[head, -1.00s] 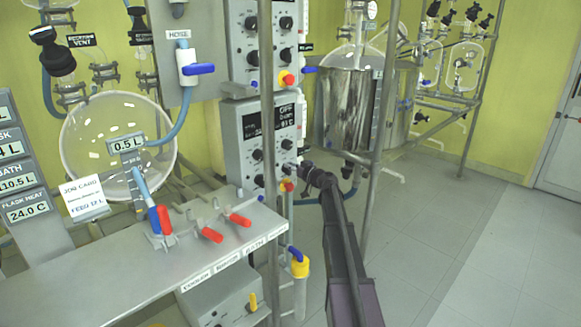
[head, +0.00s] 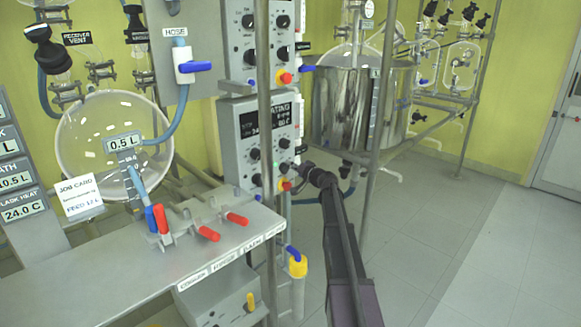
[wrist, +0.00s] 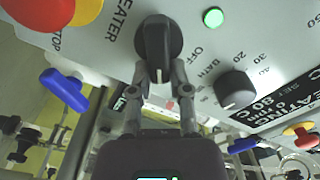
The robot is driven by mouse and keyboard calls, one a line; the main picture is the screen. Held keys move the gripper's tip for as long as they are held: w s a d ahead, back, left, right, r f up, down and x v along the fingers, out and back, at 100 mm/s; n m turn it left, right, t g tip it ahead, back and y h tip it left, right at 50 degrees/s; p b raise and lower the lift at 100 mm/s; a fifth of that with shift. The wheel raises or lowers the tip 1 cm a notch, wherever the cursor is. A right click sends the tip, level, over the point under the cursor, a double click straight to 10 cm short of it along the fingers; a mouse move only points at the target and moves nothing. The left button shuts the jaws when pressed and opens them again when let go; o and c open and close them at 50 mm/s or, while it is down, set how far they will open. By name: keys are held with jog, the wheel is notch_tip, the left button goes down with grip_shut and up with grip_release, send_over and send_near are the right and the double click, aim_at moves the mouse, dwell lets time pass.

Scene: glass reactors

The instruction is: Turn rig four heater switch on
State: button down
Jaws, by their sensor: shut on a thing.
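The heater switch (wrist: 158,45) is a black rotary knob on a pale control panel (wrist: 110,35), with HEATER lettering beside it and OFF to its right. My gripper (wrist: 159,78) is shut on the knob from below in the wrist view. A green lamp (wrist: 213,17) beside the knob is lit. The panel's display (wrist: 275,105) reads HEATING, with a set value of 80 °C. In the head view my gripper (head: 302,168) meets the lower control box (head: 232,150), whose display (head: 266,118) ends in "ATING". No rig number is readable.
A red stop button on a yellow base (wrist: 60,10) sits close to the knob. A blue valve handle (wrist: 64,90) is nearby. A metal post (head: 266,220) stands before the control box. A steel vessel (head: 340,110) stands to the right. The floor at right is clear.

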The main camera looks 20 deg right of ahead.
jog(key=shift+w+a+m, duration=0.1)
jog(key=shift+w+m, duration=0.15)
jog(key=shift+m, duration=0.35)
jog(key=c, duration=0.6)
grip_release()
jog(key=shift+f, duration=0.15)
jog(key=shift+s, duration=0.2)
jog(key=v, duration=1.2)
jog(key=shift+w, duration=0.1)
